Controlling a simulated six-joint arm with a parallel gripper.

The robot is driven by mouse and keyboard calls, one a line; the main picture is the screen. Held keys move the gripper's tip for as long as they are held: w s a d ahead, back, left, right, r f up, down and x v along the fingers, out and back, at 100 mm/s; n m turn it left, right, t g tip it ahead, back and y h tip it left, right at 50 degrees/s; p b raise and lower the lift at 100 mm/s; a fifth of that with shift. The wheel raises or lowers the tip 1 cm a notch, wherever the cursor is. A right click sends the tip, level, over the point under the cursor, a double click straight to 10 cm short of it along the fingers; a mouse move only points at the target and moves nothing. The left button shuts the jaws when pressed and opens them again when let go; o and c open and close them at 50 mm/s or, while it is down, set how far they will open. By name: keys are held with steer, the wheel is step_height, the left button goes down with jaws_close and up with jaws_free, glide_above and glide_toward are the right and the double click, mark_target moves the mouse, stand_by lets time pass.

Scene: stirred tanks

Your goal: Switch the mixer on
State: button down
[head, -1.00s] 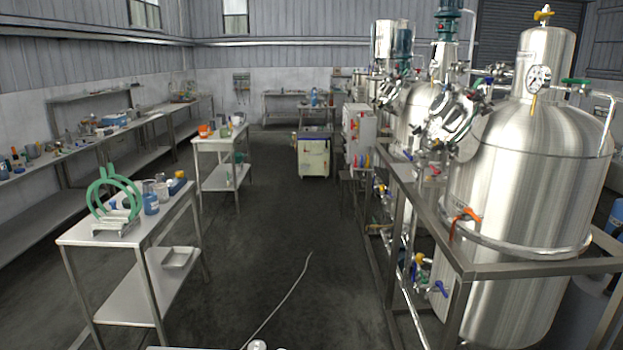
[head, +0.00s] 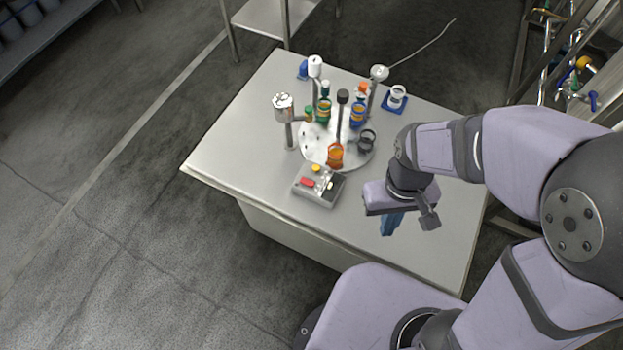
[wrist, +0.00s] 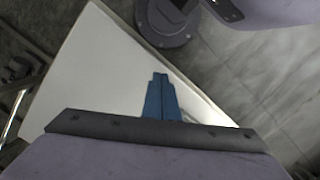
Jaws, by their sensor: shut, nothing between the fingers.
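A small grey control box (head: 326,193) sits near the front left edge of the white table, with a red button, a yellow button and other small controls on its top. Just behind it stands a round white carousel (head: 312,145) holding several vials with orange, green and blue parts around a central post. My gripper (head: 387,228) is to the right of the control box, above the table and apart from it. Its blue fingers (wrist: 160,98) are closed together and empty; the wrist view shows only bare table under them. Which control is the mixer's switch cannot be told.
Metal-topped posts (head: 283,105) stand around the carousel. A white cup on a blue base (head: 396,97) is at the back right. The table's front right part (head: 440,255) is bare. Steel pipework with valves (head: 577,85) is at the far right.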

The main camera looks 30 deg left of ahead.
steer(key=w+a+f+n+b, duration=0.2)
steer(key=a+f, duration=0.1)
steer(key=a, duration=0.5)
step_height(320, 180, up, 7)
steer(key=m+t, duration=0.1)
steer(key=m, duration=0.8)
glide_above(311, 183)
steer(key=shift+r+y+b, duration=0.15)
steer(key=shift+y+b, duration=0.15)
steer(key=shift+y, duration=0.1)
step_height(311, 183, down, 14)
steer(key=shift+p, duration=1.2)
